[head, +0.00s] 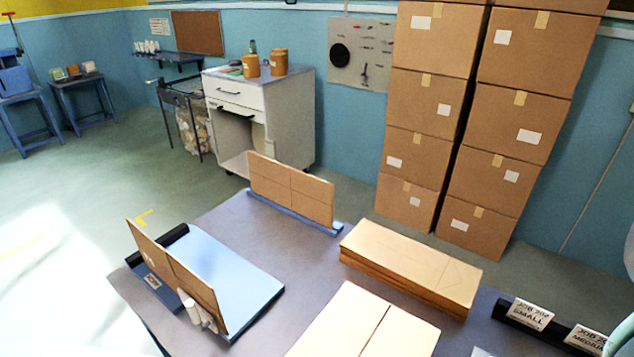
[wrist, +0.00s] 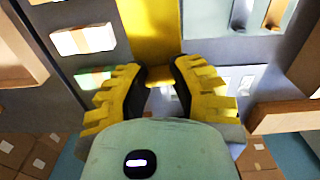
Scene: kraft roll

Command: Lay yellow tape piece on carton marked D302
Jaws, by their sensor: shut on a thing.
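My gripper (wrist: 159,72) shows in the wrist view with ridged yellow fingers. It is shut on a yellow tape piece (wrist: 154,28), a flat strip that runs up out of the frame between the fingers. The gripper is not seen in the head view. Candidate cartons in the head view are a low flat carton stack (head: 408,262) on the grey table and a flat carton (head: 365,325) at the front edge. I cannot read D302 on any carton.
The grey table (head: 225,235) also holds a blue stand (head: 225,270) with an upright cardboard sheet, another upright cardboard piece (head: 290,190), and job signs (head: 526,314) at right. Tall stacked cartons (head: 435,40) stand by the wall. Bare table lies left of the flat stack.

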